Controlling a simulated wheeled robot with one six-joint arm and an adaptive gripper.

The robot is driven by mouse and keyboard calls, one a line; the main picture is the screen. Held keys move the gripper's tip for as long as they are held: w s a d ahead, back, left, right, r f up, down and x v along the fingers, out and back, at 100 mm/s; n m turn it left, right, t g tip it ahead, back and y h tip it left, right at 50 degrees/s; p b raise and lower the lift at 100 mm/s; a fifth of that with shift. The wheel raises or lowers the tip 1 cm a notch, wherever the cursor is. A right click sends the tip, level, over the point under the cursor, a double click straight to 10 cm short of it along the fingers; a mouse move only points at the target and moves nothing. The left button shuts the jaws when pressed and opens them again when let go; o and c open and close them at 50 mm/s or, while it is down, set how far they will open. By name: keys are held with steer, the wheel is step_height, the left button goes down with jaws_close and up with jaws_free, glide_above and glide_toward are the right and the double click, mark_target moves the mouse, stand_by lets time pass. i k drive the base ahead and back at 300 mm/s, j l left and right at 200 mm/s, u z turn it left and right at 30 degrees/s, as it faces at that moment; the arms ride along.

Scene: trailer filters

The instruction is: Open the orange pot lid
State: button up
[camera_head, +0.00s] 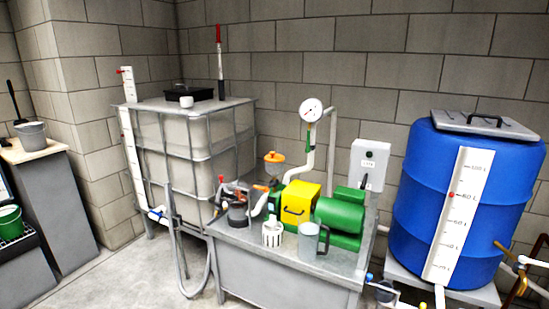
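An orange lid (274,156) sits on top of a small pot (273,168) on the pump set at the middle of the view. It appears seated on the pot; whether it is fully shut is too small to tell. The pot stands just behind and left of the yellow block (297,202) with a dark handle. My gripper is not in view.
The grey bench (280,278) carries a green motor (340,215), a grey jug (312,240), a white slotted basket (272,233) and a dark pot (238,213). A pressure gauge (311,110) rises behind. A caged tank (188,150) stands left, a blue barrel (462,205) right.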

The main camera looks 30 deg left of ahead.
mark_target(273, 157)
steer(key=i+j, duration=0.15)
steer(key=j, duration=0.3)
steer(key=i+j+u, duration=0.15)
steer(key=j, duration=0.35)
steer(key=i+j, duration=0.25)
steer(key=j, duration=0.2)
steer(key=i+j+u, duration=0.1)
steer(key=j, duration=0.35)
steer(key=i+j+u, duration=0.1)
steer(key=i+j, duration=0.15)
steer(key=j, duration=0.2)
steer(key=i+j, duration=0.25)
steer(key=j, duration=0.15)
steer(key=i+j+u, duration=0.1)
steer(key=j, duration=0.3)
steer(key=i+j+u, duration=0.1)
steer(key=i+j, duration=0.25)
